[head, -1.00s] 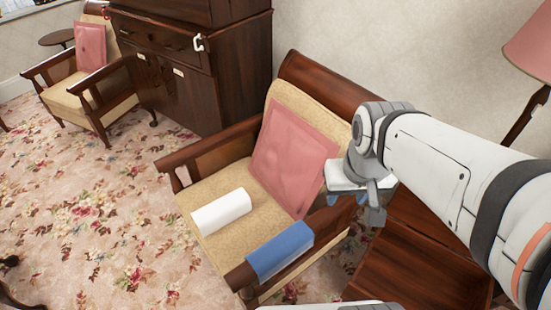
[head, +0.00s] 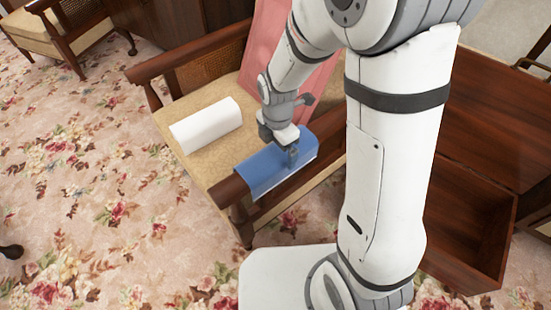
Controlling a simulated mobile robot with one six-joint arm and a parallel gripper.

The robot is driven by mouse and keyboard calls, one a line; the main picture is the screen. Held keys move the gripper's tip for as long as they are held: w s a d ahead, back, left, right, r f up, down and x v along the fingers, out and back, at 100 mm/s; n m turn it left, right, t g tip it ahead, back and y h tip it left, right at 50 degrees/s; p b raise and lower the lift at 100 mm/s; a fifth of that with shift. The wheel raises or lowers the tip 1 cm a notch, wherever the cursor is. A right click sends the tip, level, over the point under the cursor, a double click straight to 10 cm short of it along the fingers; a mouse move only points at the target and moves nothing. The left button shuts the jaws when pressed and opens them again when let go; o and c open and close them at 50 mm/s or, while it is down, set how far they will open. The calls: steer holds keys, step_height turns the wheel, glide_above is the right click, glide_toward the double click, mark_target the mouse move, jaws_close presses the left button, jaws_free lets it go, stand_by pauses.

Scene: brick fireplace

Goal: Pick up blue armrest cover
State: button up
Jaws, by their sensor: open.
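The blue armrest cover (head: 262,172) lies draped over the front part of the wooden armrest on the near side of the armchair. My gripper (head: 290,160) points down right over the cover, near its middle. It is open, with its fingers at the cover's upper surface. I cannot tell whether they touch the cloth. Part of the cover is hidden behind the gripper.
A white rolled or folded cover (head: 206,125) lies on the beige seat (head: 212,165). An open wooden box (head: 470,225) stands at the right. Another armchair (head: 62,30) is far left. Floral carpet is clear at left.

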mark_target(276, 153)
step_height(276, 153, down, 3)
steer(key=shift+a+b, duration=0.1)
steer(key=shift+b, duration=0.35)
steer(key=f, duration=0.1)
steer(key=f+b, duration=0.1)
steer(key=f, duration=0.1)
steer(key=f+b, duration=0.1)
steer(key=f, duration=0.1)
steer(key=shift+w+f, duration=0.2)
steer(key=shift+w, duration=0.1)
steer(key=shift+c, duration=0.6)
steer(key=c, duration=0.8)
